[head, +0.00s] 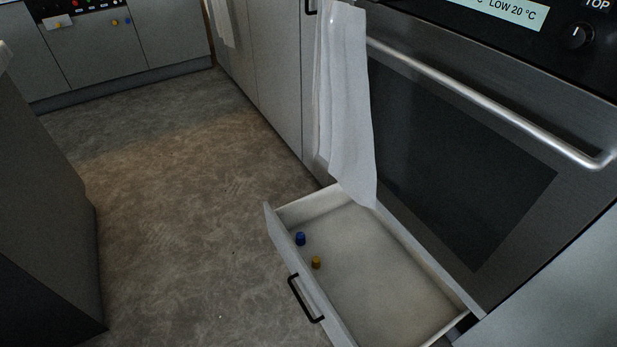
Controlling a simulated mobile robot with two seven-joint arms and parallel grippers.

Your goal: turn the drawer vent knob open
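A white drawer (390,265) is pulled out below the oven, at the lower middle of the head view. A small blue knob (300,239) and a small yellow knob (316,262) show just inside its front panel. I cannot tell which one is the vent knob or whether it is turned open. The drawer's black bar handle (305,299) is on the outer front face. Neither of my grippers is in view.
The oven (460,170) has a long steel handle (490,100) and a control knob (577,37). A white towel (347,100) hangs beside it, its lower end over the drawer's back edge. A dark cabinet (40,200) stands left. The floor (180,220) between is clear.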

